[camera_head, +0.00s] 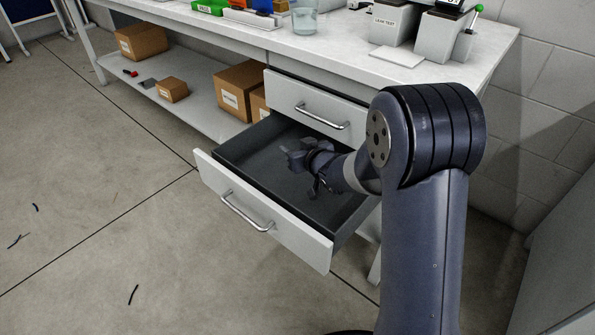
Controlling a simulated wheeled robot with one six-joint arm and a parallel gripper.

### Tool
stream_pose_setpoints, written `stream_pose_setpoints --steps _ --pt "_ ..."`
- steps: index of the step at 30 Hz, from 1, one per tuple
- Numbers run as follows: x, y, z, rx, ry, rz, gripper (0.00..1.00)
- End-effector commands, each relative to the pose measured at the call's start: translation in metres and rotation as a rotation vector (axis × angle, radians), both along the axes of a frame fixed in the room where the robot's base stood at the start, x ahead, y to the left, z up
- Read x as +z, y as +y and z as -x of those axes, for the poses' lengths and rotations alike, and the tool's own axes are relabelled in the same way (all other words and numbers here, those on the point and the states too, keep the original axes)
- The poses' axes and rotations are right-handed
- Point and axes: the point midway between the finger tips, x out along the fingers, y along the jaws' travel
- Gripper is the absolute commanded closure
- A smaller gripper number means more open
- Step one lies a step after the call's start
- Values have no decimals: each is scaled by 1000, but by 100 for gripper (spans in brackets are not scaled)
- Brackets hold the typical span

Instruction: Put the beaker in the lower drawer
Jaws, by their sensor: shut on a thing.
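A clear glass beaker (304,20) stands upright on the bench top, near the front edge above the drawers. The lower drawer (235,160) is pulled far out, and the part of its dark inside that shows looks empty. My gripper (296,158) is over the inside of this drawer, well below the beaker and apart from it. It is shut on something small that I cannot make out. My wrist and forearm hide the right part of the drawer.
The upper drawer (317,104) is shut. The bench top (335,50) carries grey containers (436,38), a white sheet (397,57) and coloured bins (236,8). Cardboard boxes (240,84) stand on the low shelf. The floor at left is mostly free.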

Motion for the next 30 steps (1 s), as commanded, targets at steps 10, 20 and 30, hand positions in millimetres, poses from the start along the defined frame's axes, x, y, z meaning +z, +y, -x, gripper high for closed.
stream_pose_setpoints --steps 10,20,30 --pt "-35 0 0 -2 2 -1 66" --pt "-62 0 0 -1 -1 0 66" --pt "-65 0 0 -1 0 0 36"
